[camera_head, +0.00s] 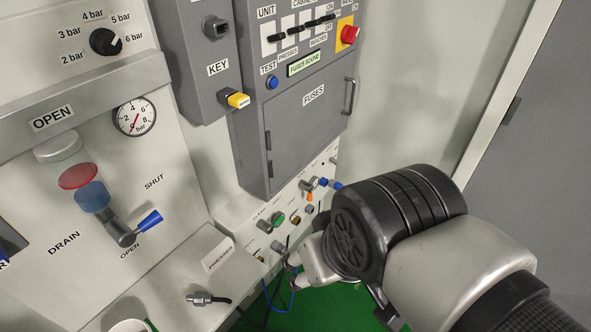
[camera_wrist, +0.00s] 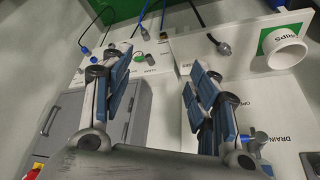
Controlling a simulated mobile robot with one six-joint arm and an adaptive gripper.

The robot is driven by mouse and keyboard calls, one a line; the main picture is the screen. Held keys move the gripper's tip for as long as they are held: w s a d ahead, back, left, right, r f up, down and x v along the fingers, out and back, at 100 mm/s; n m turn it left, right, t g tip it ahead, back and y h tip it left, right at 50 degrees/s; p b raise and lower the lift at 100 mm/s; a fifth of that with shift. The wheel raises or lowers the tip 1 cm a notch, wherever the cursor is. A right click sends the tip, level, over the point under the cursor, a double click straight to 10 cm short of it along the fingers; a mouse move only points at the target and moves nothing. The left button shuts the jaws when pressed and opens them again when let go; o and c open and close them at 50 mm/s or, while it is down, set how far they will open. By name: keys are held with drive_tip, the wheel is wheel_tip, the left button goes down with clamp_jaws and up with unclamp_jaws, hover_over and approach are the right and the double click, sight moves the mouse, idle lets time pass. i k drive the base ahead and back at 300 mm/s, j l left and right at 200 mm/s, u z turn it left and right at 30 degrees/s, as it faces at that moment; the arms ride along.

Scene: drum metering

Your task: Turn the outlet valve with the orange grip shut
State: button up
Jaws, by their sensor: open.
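A small orange grip (camera_head: 309,197) shows in the head view on the cream panel below the grey fuse cabinet, just under a metal fitting with a blue grip (camera_head: 329,184). It is small, and I cannot tell its exact turn. My gripper (camera_head: 292,270) is low in front of this panel, nearer the camera than the orange grip and apart from it. In the wrist view my gripper (camera_wrist: 160,92) has its two fingers spread wide with nothing between them. I cannot make out the orange grip there; a finger may hide it.
A green knob (camera_head: 279,219) sits left of the orange grip. A blue cable (camera_head: 278,305) hangs by my gripper. The drain valve's blue lever (camera_head: 150,221), a ledge fitting (camera_head: 205,298) and a white cup (camera_wrist: 287,48) are nearby. The grey cabinet (camera_head: 310,125) overhangs the panel.

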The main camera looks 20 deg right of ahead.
sight(308, 187)
drive_tip(key=i+l+u, duration=0.25)
drive_tip(key=i+l, duration=0.2)
drive_tip(key=l, duration=0.2)
drive_tip(key=i+l+u, duration=0.15)
drive_tip(key=l, duration=0.2)
